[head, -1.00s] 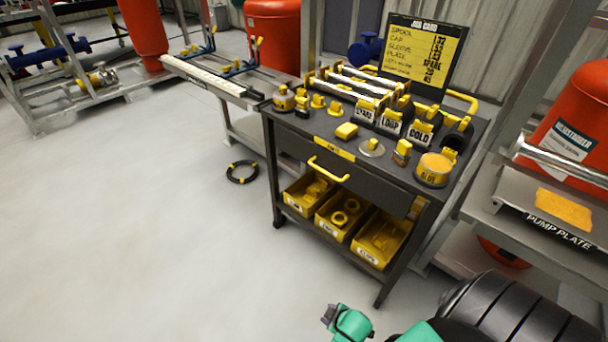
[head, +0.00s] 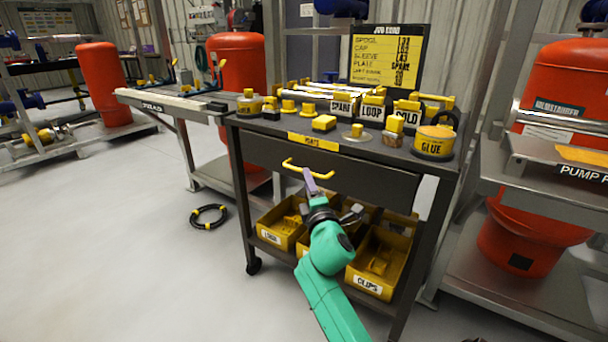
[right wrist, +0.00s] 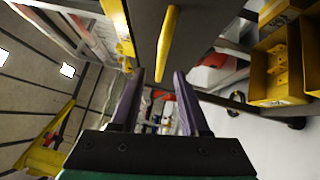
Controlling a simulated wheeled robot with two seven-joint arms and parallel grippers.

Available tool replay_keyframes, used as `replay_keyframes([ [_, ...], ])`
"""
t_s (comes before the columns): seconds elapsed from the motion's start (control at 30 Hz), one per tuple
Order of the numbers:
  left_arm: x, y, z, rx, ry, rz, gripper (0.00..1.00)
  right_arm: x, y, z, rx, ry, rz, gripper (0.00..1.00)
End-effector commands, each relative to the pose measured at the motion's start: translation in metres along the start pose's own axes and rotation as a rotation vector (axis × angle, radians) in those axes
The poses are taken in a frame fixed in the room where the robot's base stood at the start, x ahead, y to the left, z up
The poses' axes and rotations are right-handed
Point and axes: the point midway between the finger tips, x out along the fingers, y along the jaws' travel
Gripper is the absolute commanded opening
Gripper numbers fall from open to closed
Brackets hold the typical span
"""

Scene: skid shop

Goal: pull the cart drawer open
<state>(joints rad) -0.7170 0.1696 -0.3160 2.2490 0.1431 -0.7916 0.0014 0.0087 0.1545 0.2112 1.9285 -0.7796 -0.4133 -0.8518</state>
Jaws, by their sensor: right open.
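The dark cart (head: 450,170) has a drawer (head: 375,182) under its top, and the drawer front looks flush with the frame. A yellow bar handle (head: 315,168) is fixed across the drawer front. My right gripper (head: 309,180), on a green arm, is at the handle's middle, in front of the drawer. In the right wrist view its two purple fingers (right wrist: 155,82) are open with nothing gripped. The handle (right wrist: 167,45) runs down from the top there, its lower end appearing between the fingertips. I cannot tell whether it lies between them in depth. My left gripper is not in view.
Labelled parts and a glue tin (head: 434,142) crowd the cart top. A metal bench (head: 535,185) stands close on the right. The floor in front and left is clear except for a black coil (head: 208,216).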

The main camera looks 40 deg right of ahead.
Motion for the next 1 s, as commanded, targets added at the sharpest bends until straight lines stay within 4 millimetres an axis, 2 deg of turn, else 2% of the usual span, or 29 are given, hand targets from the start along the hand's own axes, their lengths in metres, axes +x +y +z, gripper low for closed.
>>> replay_keyframes([
  [0.1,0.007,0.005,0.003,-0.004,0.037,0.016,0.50,0.029,0.000,0.000,0.000,0.000,0.003,0.45],
  [0.2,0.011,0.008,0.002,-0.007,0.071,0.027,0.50,0.045,-0.001,-0.001,0.001,0.002,0.001,0.45],
  [0.33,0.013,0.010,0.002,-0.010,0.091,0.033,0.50,0.053,-0.001,-0.001,0.002,0.002,0.000,0.45],
  [0.53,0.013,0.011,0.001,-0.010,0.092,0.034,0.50,0.054,-0.001,-0.001,0.002,0.003,0.000,0.45],
  [0.57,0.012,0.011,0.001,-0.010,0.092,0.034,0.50,0.054,-0.001,-0.001,0.002,0.003,0.000,0.37],
  [0.6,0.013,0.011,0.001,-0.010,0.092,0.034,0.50,0.054,-0.001,-0.001,0.002,0.003,-0.001,0.22],
  [0.67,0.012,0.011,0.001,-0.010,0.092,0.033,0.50,0.054,-0.001,-0.001,0.002,0.003,-0.001,0.00],
  [1.0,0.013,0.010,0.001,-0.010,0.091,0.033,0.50,0.053,-0.001,-0.001,0.002,0.003,-0.001,0.00],
])
